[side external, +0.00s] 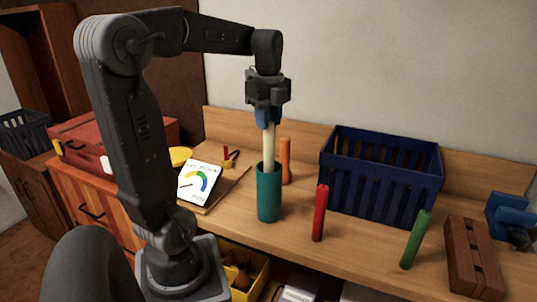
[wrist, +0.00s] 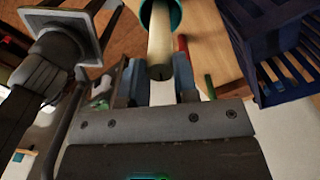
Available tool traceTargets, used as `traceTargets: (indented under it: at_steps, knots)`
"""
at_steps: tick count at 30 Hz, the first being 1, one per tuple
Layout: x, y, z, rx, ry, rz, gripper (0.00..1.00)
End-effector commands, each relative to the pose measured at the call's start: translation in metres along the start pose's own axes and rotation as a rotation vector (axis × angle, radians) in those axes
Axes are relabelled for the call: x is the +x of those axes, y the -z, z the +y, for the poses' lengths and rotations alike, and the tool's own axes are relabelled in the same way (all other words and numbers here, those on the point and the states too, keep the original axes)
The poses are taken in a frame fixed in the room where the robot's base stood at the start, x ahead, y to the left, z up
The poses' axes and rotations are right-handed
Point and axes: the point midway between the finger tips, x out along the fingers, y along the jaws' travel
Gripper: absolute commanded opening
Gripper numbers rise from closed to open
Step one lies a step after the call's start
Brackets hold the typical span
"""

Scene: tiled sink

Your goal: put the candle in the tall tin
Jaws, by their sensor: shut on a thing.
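The cream candle (side external: 269,148) is upright in my gripper (side external: 268,119), which is shut on its upper end. The tall teal tin (side external: 269,195) stands upright on the wooden bench directly below. The candle's lower end is hidden at the tin's mouth and appears to be just inside the rim. In the wrist view the candle (wrist: 160,48) runs from between my fingers (wrist: 160,82) towards the teal rim (wrist: 176,14), which curves around its far end.
An orange stick (side external: 286,160) stands close behind the tin, a red one (side external: 320,213) to its right, and a green one (side external: 415,240) leans farther right. A navy crate (side external: 380,180) is behind them.

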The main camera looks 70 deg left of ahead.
Motion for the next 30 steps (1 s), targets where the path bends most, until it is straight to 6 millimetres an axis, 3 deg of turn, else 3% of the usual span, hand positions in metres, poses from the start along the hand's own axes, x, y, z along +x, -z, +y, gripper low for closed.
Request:
traceTargets:
  at_steps: [4, 18, 30]
  knots:
    - [0.031, 0.000, 0.000, 0.001, -0.003, 0.001, 0.00]
    - [0.082, 0.000, 0.000, 0.001, -0.001, 0.001, 0.00]
    - [0.087, 0.000, -0.001, 0.001, 0.000, 0.000, 0.00]
